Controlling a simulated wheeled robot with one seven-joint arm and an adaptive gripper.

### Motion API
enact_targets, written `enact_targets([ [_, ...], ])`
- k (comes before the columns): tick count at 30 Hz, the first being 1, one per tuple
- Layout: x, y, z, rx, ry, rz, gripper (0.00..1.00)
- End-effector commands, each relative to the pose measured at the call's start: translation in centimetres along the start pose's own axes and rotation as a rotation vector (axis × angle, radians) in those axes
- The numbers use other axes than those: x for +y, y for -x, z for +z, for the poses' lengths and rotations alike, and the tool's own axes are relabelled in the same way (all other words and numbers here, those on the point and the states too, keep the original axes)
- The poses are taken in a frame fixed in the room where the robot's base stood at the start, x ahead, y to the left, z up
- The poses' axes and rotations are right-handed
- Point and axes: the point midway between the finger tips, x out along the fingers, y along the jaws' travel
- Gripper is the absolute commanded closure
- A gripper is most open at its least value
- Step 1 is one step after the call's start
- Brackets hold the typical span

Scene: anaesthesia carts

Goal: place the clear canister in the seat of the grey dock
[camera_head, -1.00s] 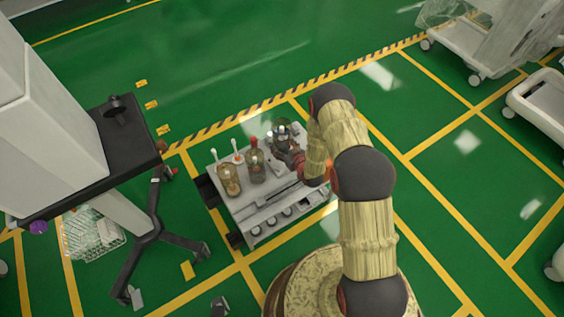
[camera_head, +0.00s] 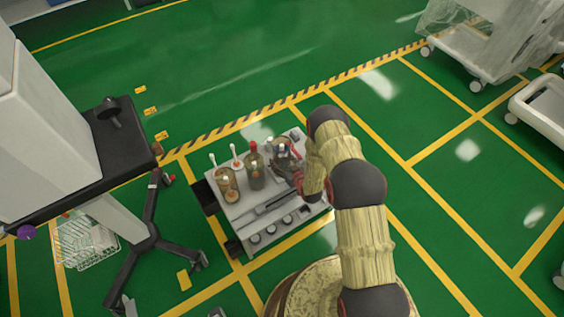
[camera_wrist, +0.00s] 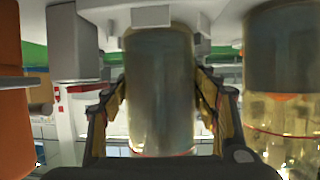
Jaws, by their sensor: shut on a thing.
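The clear canister (camera_wrist: 160,90) is in the middle of the wrist view, with a greyish, see-through body. My gripper (camera_wrist: 160,105) is shut on it, one finger along each side. In the head view, the canister (camera_head: 281,146) and my gripper (camera_head: 286,165) are over the far right part of the cart top. In the wrist view, a pale grey bracket-like part (camera_wrist: 150,16) overlaps the canister's end at the top of the picture; I cannot tell whether they touch. I cannot tell for certain which part is the grey dock or its seat.
The cart top (camera_head: 240,209) also bears an amber jar (camera_head: 228,184) and a red-capped bottle (camera_head: 255,172) left of my gripper. Two white-topped sticks stand behind them. A similar container (camera_wrist: 285,95) is close on the right in the wrist view. A black wheeled stand (camera_head: 148,237) is left.

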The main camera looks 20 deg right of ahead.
Motion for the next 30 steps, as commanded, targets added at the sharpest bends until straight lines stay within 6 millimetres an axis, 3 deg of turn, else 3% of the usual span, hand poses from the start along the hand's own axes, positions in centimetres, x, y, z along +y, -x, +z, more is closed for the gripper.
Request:
enact_targets([
  [3, 0.0, -0.1, 0.2, 0.002, 0.000, 0.000, 0.76],
  [4, 0.0, -0.1, 0.2, 0.000, 0.000, 0.000, 0.39],
  [12, 0.0, -0.1, 0.2, 0.000, 0.000, 0.000, 0.23],
  [24, 0.0, 0.2, -0.1, -0.001, 0.000, 0.000, 0.22],
  [30, 0.0, 3.2, -0.2, -0.003, -0.001, 0.000, 0.22],
])
